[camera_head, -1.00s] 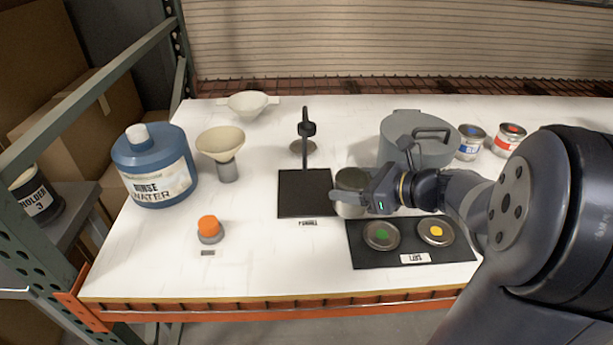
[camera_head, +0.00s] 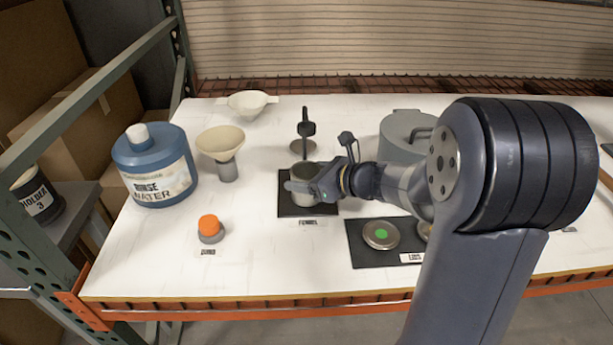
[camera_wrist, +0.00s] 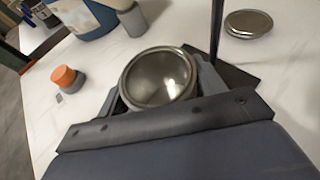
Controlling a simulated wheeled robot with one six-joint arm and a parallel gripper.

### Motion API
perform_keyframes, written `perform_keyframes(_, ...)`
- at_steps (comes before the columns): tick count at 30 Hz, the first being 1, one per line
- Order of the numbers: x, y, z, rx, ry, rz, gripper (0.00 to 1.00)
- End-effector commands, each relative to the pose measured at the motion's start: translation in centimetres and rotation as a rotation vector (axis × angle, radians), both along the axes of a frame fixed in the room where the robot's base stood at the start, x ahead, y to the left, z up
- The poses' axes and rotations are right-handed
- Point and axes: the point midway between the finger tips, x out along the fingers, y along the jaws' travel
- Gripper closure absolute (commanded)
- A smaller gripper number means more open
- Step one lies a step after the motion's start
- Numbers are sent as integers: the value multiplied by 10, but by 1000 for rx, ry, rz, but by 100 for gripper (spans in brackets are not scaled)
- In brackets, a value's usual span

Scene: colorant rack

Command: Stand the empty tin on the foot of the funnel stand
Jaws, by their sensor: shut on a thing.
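The empty tin (camera_head: 308,179) is an open metal can, upright over the black foot (camera_head: 290,206) of the funnel stand. My gripper (camera_head: 300,188) is shut on it from the right side. In the wrist view the tin (camera_wrist: 158,78) shows its open top and bare shiny inside, between my two fingers. The stand's upright post (camera_head: 305,130) rises behind the tin, apart from its rim. Whether the tin's bottom touches the foot is hidden. The foot (camera_wrist: 235,75) shows beside the tin in the wrist view.
A cream funnel (camera_head: 220,143) stands to the left, near the blue rinse water jug (camera_head: 155,168). An orange-topped item (camera_head: 209,228) is at front left. A black mat (camera_head: 360,246) with round lids lies at front right. A grey lidded vessel (camera_head: 400,138) is behind my arm.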

Motion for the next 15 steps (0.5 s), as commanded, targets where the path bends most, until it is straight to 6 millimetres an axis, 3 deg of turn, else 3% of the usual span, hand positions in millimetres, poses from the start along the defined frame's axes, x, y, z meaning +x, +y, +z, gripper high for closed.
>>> perform_keyframes(10, 0, 0, -5, 0, 0, 0, 57)
perform_keyframes(11, 0, 0, -3, 0, 0, 0, 32)
perform_keyframes(15, 0, 0, -3, 0, 0, 0, 21)
